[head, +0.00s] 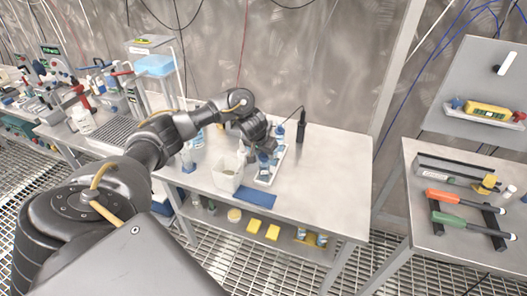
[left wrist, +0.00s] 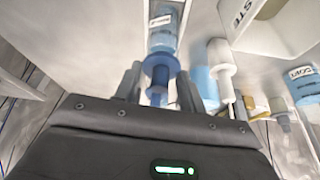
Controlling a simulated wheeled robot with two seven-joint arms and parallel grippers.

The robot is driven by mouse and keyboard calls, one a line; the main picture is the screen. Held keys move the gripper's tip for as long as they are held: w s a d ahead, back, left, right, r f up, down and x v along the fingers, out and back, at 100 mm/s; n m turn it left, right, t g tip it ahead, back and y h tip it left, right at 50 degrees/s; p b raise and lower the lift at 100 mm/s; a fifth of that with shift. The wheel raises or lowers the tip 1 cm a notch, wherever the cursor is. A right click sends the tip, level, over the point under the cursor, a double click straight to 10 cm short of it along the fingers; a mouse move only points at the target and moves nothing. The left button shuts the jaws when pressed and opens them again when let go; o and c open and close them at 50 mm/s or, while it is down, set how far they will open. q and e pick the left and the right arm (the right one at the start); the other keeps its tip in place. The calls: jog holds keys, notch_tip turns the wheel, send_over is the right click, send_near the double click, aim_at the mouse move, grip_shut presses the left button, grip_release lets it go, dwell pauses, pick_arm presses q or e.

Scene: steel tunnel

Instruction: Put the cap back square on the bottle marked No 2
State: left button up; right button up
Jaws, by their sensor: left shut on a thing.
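My left gripper (head: 267,148) reaches down over the white tray (head: 277,168) on the steel bench. In the left wrist view its two fingers (left wrist: 158,88) are closed around a blue flanged cap (left wrist: 158,64). A clear bottle with pale blue contents and a white label (left wrist: 163,36) lies in line with the cap, right against it. I cannot tell whether the cap is seated or square, and the label's number is too blurred to read. In the head view a blue bottle (head: 263,164) shows below the gripper. My right gripper is not in view.
A white waste bin (head: 228,174) stands left of the tray, with a blue mat (head: 255,197) in front. A bottle with a whitish top (left wrist: 221,68) is close beside the fingers. A black upright device (head: 301,132) stands behind right. The bench's right part is clear.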

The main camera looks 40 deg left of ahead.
pick_arm(q)
jog(key=shift+f, duration=0.3)
jog(key=shift+f+p, duration=0.25)
jog(key=shift+p, duration=0.15)
dwell(0.5)
jog(key=shift+p, duration=0.6)
